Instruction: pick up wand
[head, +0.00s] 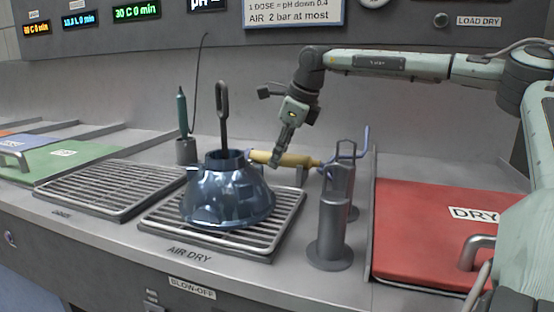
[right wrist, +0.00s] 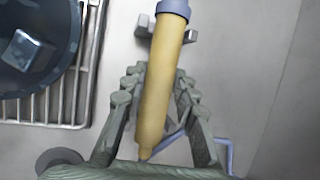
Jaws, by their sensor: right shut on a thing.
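The wand (head: 292,159) has a yellow handle and lies nearly level behind the air-dry rack, by a small grey rest (head: 302,176). In the right wrist view the yellow wand (right wrist: 161,85) runs between my fingers, with a blue-grey collar at its far end. My right gripper (head: 277,158) reaches down from above and is shut on the wand; its two fingers flank the handle in the right wrist view (right wrist: 157,95). The rest (right wrist: 192,35) shows under the collar end; I cannot tell whether the wand still touches it. My left gripper is not in view.
A shiny blue hood (head: 228,195) with a dark upright hook stands on the air-dry rack (head: 160,222), left of the wand. A grey cylinder post (head: 331,232) stands to the right in front. A green probe (head: 182,110) stands in a holder. A red DRY lid (head: 425,225) is at right.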

